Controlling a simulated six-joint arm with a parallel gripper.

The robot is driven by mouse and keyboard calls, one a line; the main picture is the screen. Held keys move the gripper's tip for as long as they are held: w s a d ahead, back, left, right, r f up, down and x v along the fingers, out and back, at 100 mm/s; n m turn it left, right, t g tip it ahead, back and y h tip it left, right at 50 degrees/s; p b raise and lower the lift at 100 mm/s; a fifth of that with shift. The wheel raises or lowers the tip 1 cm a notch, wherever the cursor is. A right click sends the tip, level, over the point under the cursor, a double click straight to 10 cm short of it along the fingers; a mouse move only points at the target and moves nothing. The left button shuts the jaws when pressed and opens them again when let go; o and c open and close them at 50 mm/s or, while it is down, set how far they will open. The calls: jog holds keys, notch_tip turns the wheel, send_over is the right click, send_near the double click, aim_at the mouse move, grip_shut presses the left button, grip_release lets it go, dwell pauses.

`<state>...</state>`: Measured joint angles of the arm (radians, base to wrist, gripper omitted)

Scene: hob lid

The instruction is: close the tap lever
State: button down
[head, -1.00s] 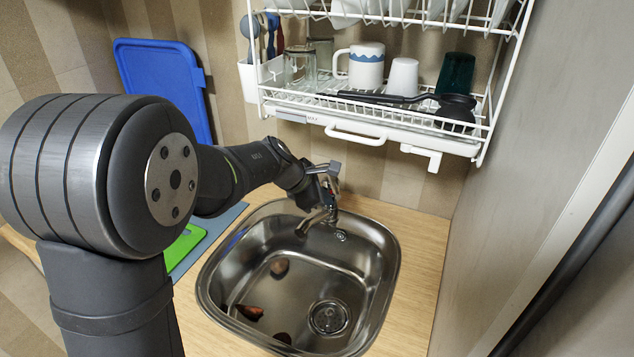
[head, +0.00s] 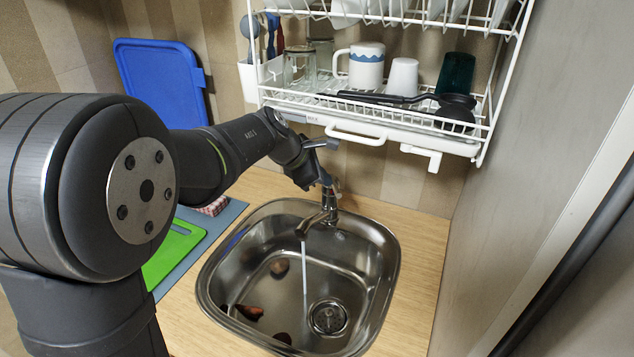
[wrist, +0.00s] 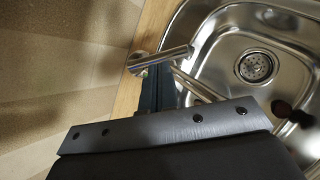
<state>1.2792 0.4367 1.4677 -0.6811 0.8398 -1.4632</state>
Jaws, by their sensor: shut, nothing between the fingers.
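The chrome tap (head: 318,216) stands at the back rim of the sink, and a stream of water (head: 304,265) runs from its spout into the basin. In the wrist view a shiny metal cylinder, seemingly the tap lever (wrist: 162,59), lies just beyond my fingertips. My gripper (head: 327,182) is shut and empty, pointing down at the top of the tap; its dark fingers also show in the wrist view (wrist: 157,88). My gripper partly hides the lever in the head view, and I cannot tell whether they touch.
The steel sink (head: 216,270) holds several brown scraps and a drain (head: 328,317). A white dish rack (head: 355,137) with cups hangs close above the tap. A blue board (head: 160,80) leans at the left wall; a green board (head: 172,250) lies left of the sink.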

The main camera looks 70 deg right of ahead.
jog(key=shift+s+a+f, duration=0.2)
jog(key=shift+s+a, duration=0.05)
jog(key=s+a+f+m+t+y, duration=0.3)
jog(key=a+m+t, duration=0.1)
jog(key=a+m, duration=0.15)
jog(key=s+r+m+t+h, duration=0.6)
jog(key=r+m+t, duration=0.3)
jog(key=m, duration=0.5)
jog(key=shift+g, duration=0.7)
jog(key=shift+s+a+f+x, duration=0.15)
jog(key=shift+f+x, duration=0.2)
jog(key=shift+x, duration=1.35)
jog(key=shift+s+a+f+x, duration=0.15)
jog(key=shift+f+x, duration=0.25)
jog(key=shift+x, duration=1.3)
jog(key=shift+a+f+x, duration=0.2)
jog(key=shift+f+x, duration=0.15)
jog(key=shift+x, duration=1.35)
